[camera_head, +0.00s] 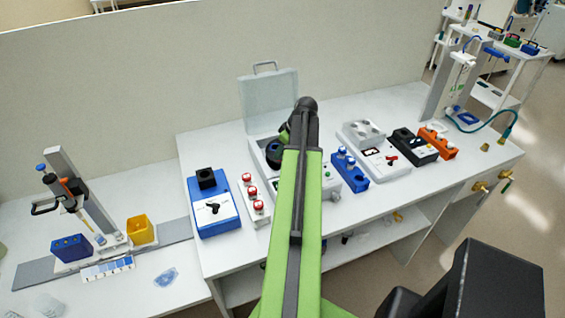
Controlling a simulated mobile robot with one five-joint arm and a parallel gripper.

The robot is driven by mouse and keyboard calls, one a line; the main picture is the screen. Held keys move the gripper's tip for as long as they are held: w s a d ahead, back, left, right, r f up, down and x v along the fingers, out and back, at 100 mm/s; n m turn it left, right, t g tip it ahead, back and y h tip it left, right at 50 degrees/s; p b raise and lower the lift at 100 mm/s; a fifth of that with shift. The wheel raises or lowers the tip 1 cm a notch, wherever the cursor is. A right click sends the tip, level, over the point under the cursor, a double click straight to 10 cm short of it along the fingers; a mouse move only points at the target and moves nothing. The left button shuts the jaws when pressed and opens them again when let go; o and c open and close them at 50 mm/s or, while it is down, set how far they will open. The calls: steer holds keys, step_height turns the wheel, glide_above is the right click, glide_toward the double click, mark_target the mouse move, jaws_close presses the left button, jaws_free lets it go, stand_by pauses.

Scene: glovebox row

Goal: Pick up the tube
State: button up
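I cannot single out one tube for certain. Small red-and-white capped pieces (250,191) stand in a row on a narrow white rack left of my arm. A blue block (352,176) right of my arm holds small white-topped pieces. My green and black arm rises through the middle of the view and bends down at its far end, over a white device with a raised clear lid (268,100). My gripper is hidden behind the arm, so its fingers and anything between them do not show.
A blue box with a black top (213,208) stands at the table's left. White, black and orange devices (437,142) stand at the right. A lower bench at left carries a stand (80,195), a yellow bin (141,230) and a blue rack (72,248). The white table's front strip is clear.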

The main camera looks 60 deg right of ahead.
jaws_close()
stand_by(0.3)
